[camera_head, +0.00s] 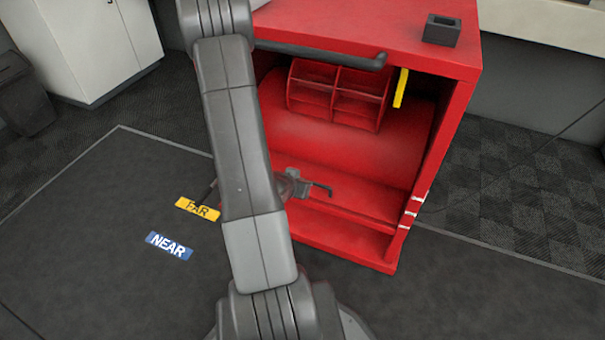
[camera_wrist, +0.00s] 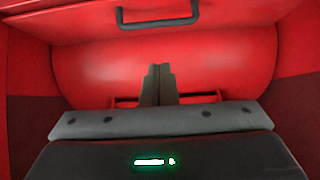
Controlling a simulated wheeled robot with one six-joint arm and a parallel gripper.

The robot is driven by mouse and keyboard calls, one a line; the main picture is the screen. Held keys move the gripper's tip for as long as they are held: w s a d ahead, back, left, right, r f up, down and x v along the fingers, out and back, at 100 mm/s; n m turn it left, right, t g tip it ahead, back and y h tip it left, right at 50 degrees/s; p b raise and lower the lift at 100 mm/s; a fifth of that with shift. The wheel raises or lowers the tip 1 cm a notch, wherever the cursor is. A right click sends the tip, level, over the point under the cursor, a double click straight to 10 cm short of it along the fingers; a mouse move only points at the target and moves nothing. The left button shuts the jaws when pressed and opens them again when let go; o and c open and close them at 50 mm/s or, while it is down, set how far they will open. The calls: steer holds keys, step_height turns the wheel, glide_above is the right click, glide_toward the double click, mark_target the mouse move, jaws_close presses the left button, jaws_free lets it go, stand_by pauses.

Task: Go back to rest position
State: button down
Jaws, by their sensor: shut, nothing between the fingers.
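My gripper shows in the wrist view (camera_wrist: 158,72), its two dark fingers together and empty, pointing at the red cabinet's front. A smooth red roller (camera_wrist: 90,72) lies behind the fingers; I see no contact with it.
A dark bar handle (camera_head: 330,54) runs along the cabinet's top front edge. A red divided rack (camera_head: 335,92) and a yellow strip (camera_head: 400,88) are inside. FAR (camera_head: 198,209) and NEAR (camera_head: 169,246) labels lie on the dark floor mat. A small dark box (camera_head: 441,30) sits on top.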

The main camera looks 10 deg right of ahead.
steer(key=shift+s+a+r, duration=0.1)
steer(key=shift+s+r, duration=0.05)
steer(key=shift+s, duration=0.1)
